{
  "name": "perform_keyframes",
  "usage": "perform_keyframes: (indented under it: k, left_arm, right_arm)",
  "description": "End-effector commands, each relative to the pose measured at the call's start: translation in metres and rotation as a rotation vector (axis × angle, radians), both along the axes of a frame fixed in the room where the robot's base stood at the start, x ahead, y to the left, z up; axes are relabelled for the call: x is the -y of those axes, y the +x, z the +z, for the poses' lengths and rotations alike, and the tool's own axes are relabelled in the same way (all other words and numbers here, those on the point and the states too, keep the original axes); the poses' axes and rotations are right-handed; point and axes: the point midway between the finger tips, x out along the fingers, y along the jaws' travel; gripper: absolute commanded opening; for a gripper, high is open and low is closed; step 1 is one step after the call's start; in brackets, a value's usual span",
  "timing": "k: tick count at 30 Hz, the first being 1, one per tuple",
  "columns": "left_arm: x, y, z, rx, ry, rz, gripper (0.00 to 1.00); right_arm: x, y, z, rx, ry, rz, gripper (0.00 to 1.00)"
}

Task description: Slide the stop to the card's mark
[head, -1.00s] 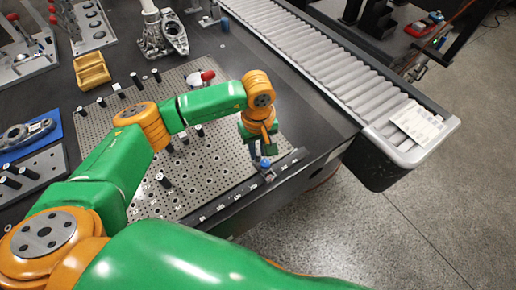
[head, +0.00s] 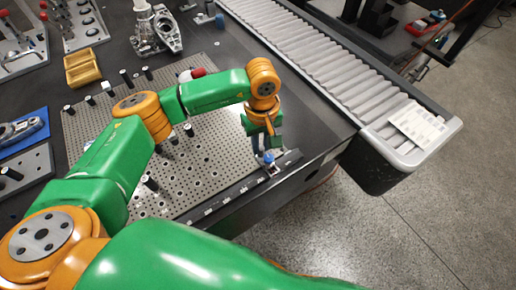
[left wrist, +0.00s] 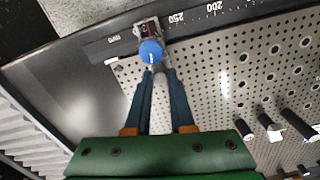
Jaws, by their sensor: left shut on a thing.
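The stop, a small metal slide with a blue knob (head: 268,158), sits on the dark graduated rail (head: 227,194) along the perforated plate's near edge. In the left wrist view its blue knob (left wrist: 151,50) shows clearly on the rail (left wrist: 205,27), between the printed 250 and another number to the left that is hard to read. My left gripper (head: 262,149) is over the stop. Its fingertips (left wrist: 160,68) are close together at the knob, shut on the stop. A white printed sheet (head: 418,122), perhaps the card, lies at the conveyor's end; its print is too small to read.
The perforated plate (head: 200,175) carries several black pegs and a red-tipped part (head: 192,75). A roller conveyor (head: 320,65) runs along the right. A yellow tray (head: 83,70) stands farther back left. The table edge is just beyond the rail.

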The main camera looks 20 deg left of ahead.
Motion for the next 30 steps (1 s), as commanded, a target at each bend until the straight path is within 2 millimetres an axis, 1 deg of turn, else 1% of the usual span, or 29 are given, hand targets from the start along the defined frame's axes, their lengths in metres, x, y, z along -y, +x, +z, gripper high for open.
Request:
perform_keyframes:
  k: [1,3,12,13,16,24,26,29,30]
  left_arm:
    - [0.001,0.005,-0.005,0.01,0.004,0.004,0.0]
    - [0.003,0.007,-0.003,0.008,0.003,0.004,0.0]
    - [0.005,0.009,0.002,0.009,0.0,0.003,0.0]
    - [0.005,0.009,0.002,0.01,-0.001,0.003,0.25]
    - [0.005,0.008,0.001,0.008,0.0,0.003,0.52]
    - [0.005,0.007,0.0,0.004,0.002,0.002,0.52]
    - [0.004,0.008,0.003,0.004,0.002,0.002,0.52]
    - [0.005,0.008,0.02,0.007,0.002,0.001,0.52]
    - [0.005,0.009,0.029,0.008,0.002,0.001,0.52]
  right_arm:
    - [0.0,0.001,-0.012,0.001,-0.001,0.0,0.62]
    - [0.002,0.003,-0.015,0.005,-0.002,0.001,0.62]
    - [0.003,0.001,-0.012,0.002,-0.005,0.001,0.62]
    - [0.003,0.001,-0.012,0.002,-0.005,0.001,0.62]
    - [0.003,0.001,-0.012,0.001,-0.004,0.001,0.62]
    - [0.003,0.001,-0.013,0.001,-0.004,0.001,0.62]
    - [0.002,0.001,-0.013,0.001,-0.004,0.001,0.62]
    - [0.002,0.0,-0.016,0.001,-0.004,0.001,0.62]
    - [0.002,0.0,-0.018,0.001,-0.003,0.001,0.62]
